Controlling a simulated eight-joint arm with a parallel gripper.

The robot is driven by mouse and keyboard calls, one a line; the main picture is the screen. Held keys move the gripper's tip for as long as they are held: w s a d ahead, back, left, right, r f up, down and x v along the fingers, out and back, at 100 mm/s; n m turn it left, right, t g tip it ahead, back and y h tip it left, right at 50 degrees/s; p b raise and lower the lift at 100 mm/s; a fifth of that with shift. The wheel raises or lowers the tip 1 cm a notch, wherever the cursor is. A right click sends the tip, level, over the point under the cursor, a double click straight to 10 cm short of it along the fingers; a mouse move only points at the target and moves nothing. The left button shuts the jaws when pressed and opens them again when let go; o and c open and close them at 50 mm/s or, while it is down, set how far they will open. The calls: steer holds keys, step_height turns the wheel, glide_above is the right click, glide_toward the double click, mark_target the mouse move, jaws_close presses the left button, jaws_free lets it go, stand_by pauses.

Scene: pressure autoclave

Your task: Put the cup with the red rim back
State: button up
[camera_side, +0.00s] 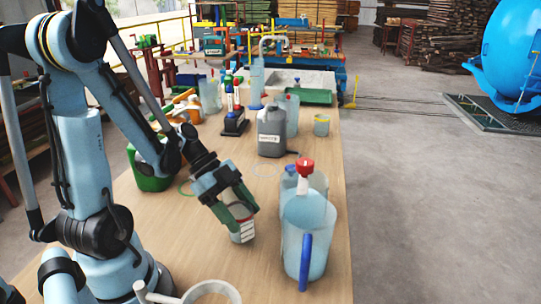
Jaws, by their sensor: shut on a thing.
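My gripper (238,214) points down over the middle of the wooden table and is shut on a small greyish cup (242,234). The cup has a white label with red marks on its side. Its rim is mostly hidden by the fingers, so I cannot make out the rim's colour. The cup is at or just above the table; I cannot tell whether it touches. Another small cup (321,126) stands farther back at the right edge. A thin green ring (184,187) and a pale ring (265,171) show on the table.
A clear pitcher (318,240) with a blue handle stands right of my gripper, with a red-capped bottle (304,178) behind it. A grey canister (271,134) stands farther back. A green container (150,181) is at the left edge. Table in front of the cup is bare.

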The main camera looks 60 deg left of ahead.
steer(key=shift+f, duration=0.75)
steer(key=o, duration=1.2)
steer(key=shift+f, duration=0.1)
steer(key=v, duration=1.2)
steer(key=shift+a, duration=0.1)
steer(key=shift+w, duration=0.1)
steer(key=x, duration=1.2)
